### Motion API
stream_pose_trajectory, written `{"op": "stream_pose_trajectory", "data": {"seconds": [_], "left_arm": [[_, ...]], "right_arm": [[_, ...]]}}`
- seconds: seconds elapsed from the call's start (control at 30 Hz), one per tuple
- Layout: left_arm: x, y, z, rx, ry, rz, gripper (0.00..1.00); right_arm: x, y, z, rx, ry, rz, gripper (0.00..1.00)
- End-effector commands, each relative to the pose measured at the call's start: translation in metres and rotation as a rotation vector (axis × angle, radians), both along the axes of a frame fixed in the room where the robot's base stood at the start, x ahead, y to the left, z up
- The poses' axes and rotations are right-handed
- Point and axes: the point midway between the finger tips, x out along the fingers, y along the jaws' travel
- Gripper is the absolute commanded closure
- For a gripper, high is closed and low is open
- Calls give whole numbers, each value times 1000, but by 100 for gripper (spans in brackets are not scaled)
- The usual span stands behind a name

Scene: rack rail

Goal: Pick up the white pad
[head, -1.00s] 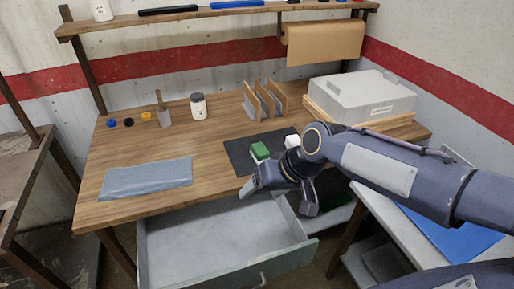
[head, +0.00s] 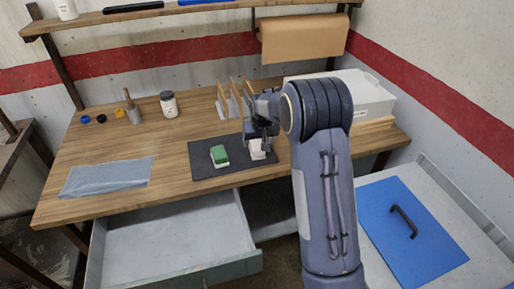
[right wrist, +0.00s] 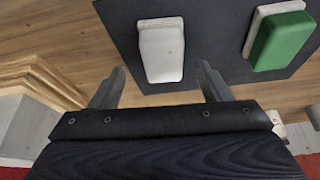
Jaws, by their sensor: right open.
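The white pad (head: 257,149) lies on the dark mat (head: 205,172) on the wooden bench, to the right of a green-topped pad (head: 219,156). In the right wrist view the white pad (right wrist: 161,50) shows beyond and between my fingertips, and the green pad (right wrist: 281,40) is to its right. My right gripper (head: 262,135) is over the right part of the mat, at the white pad. Its fingers (right wrist: 161,82) are apart with nothing held between them. The arm and gripper hide part of the mat's right side in the head view. My left gripper is not in view.
Upright wooden dividers (head: 232,100) stand just behind the mat. A grey box (head: 375,95) sits at the back right. A grey-blue cloth (head: 107,177) lies at left. An open drawer (head: 170,245) juts out in front. The bench's middle left is clear.

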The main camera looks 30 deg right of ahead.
Motion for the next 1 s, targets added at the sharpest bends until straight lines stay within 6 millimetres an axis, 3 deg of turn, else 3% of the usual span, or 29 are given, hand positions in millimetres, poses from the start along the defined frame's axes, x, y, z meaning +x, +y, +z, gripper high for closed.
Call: {"op": "stream_pose_trajectory", "data": {"seconds": [0.23,0.5,0.87,1.0], "left_arm": [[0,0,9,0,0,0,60],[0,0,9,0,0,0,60],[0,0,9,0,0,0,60],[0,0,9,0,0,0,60]], "right_arm": [[12,0,-31,1,3,-1,29],[14,-1,-34,1,0,0,29],[14,-1,-34,1,1,0,75],[14,-1,-33,1,0,0,78]]}}
